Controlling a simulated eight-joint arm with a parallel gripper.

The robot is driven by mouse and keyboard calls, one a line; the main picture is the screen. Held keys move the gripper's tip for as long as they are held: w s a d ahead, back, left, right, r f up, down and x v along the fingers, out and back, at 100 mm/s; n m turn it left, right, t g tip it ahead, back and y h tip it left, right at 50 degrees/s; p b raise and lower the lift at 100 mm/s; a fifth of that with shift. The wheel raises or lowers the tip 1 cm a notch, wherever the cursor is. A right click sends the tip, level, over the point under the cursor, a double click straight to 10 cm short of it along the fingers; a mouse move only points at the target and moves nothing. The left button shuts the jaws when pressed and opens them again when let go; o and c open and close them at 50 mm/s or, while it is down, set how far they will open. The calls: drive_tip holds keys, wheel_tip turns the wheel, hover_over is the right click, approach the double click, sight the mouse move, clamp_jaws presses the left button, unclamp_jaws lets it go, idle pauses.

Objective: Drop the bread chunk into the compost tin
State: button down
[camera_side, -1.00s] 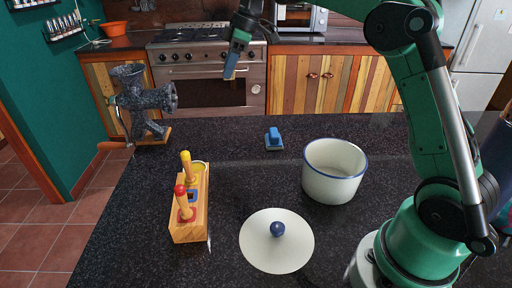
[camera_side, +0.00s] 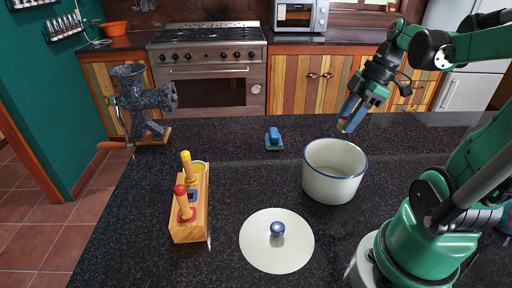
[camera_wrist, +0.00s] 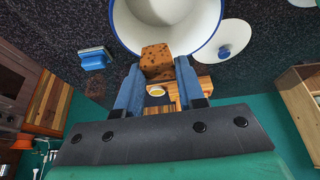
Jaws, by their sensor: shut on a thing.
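The compost tin is a white pot with a blue rim (camera_side: 333,188), open and standing on the dark counter. It also shows at the top of the wrist view (camera_wrist: 128,24). My gripper (camera_side: 346,119) is above the tin's far rim, tilted downward. Its blue fingers are shut on the bread chunk (camera_wrist: 156,60), a brown speckled block at the fingertips. In the side view only a small yellowish bit of the bread (camera_side: 341,127) shows. In the wrist view the bread overlaps the tin's rim. The exact height above the tin is hard to tell.
A white lid (camera_side: 262,252) with a blue knob lies on the counter before the tin. A small blue object (camera_side: 274,140) sits left of the tin. A wooden block with red and yellow handles (camera_side: 188,215) and a grey grinder (camera_side: 143,100) stand further left.

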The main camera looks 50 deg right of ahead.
drive_tip(key=shift+f, duration=2.85)
drive_tip(key=shift+c, duration=2.2)
unclamp_jaws()
drive_tip(key=shift+v, duration=2.8)
drive_tip(key=w+a+m+t+h, duration=0.1)
drive_tip(key=w+a+m, duration=0.3)
drive_tip(key=a, duration=0.4)
drive_tip(key=w+a+m+t+h, duration=0.2)
drive_tip(key=w+a+m+t, duration=0.1)
drive_tip(key=a, duration=0.5)
drive_tip(key=shift+w+a+f+m, duration=0.15)
drive_tip(key=shift+w+m, duration=0.45)
drive_tip(key=shift+m, duration=0.6)
